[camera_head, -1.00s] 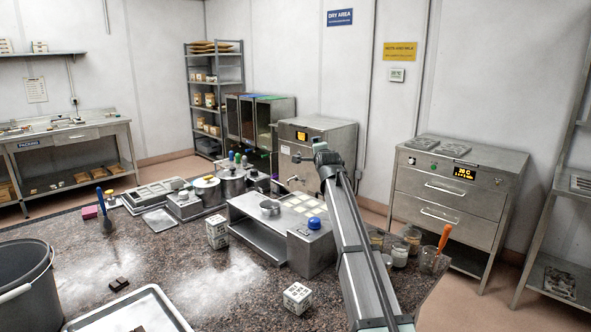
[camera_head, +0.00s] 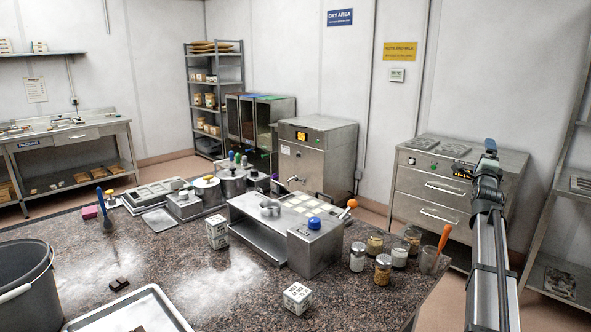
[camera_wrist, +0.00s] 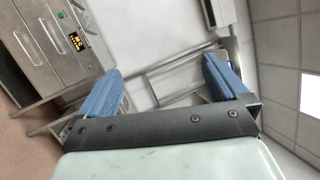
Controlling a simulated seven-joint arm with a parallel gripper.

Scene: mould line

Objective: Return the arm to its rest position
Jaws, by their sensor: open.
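My arm (camera_head: 489,265) rises at the right of the head view, in front of the drawer cabinet, beyond the right edge of the stone table. The end of my arm points up and away, and its fingertips cannot be made out there. In the wrist view my gripper (camera_wrist: 162,82) shows two blue fingers spread wide apart with nothing between them. Behind them are a wall, a metal frame and ceiling panels.
The stone table (camera_head: 190,262) holds a steel machine (camera_head: 315,250), several small jars (camera_head: 382,270), white printed cubes (camera_head: 297,297), a tray (camera_head: 130,308) and a grey bucket (camera_head: 22,285). The drawer cabinet (camera_head: 425,195) and a shelf rack (camera_head: 555,230) stand close to my arm.

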